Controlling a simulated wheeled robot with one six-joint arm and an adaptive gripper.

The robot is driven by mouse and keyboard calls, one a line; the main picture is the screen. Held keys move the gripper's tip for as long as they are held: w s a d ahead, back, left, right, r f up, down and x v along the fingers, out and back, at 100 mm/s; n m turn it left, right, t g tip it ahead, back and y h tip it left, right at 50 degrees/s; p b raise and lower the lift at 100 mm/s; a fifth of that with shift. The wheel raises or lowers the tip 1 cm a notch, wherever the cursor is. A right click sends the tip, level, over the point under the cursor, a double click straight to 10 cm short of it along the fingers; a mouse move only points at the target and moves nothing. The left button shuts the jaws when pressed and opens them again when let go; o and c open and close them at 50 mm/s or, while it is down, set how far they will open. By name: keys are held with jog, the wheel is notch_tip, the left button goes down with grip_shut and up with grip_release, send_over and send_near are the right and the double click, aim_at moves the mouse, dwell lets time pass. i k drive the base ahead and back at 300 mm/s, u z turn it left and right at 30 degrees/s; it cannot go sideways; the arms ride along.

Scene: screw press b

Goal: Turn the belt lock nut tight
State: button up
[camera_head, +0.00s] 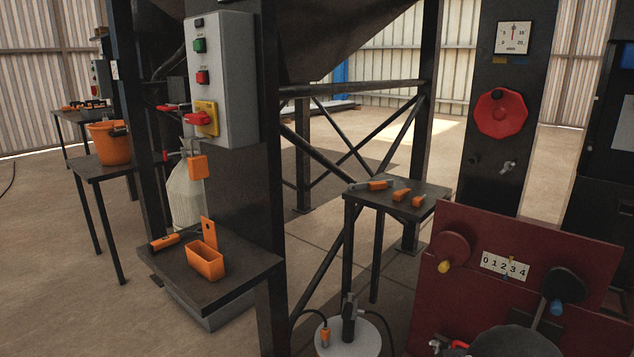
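I cannot tell for sure which part is the belt lock nut. A grey tool with an orange grip (378,185) lies on the middle table. My gripper is not in view.
The middle table (418,204) also holds two orange pieces (402,194). A left table (190,291) bears an orange bin (205,262). A grey control box (232,80) hangs above it. A pale drum (366,342) stands between. Open floor lies at left.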

aim_at(510, 164)
jog(key=u, duration=0.7)
jog(key=i, duration=0.95)
jog(key=z, duration=0.7)
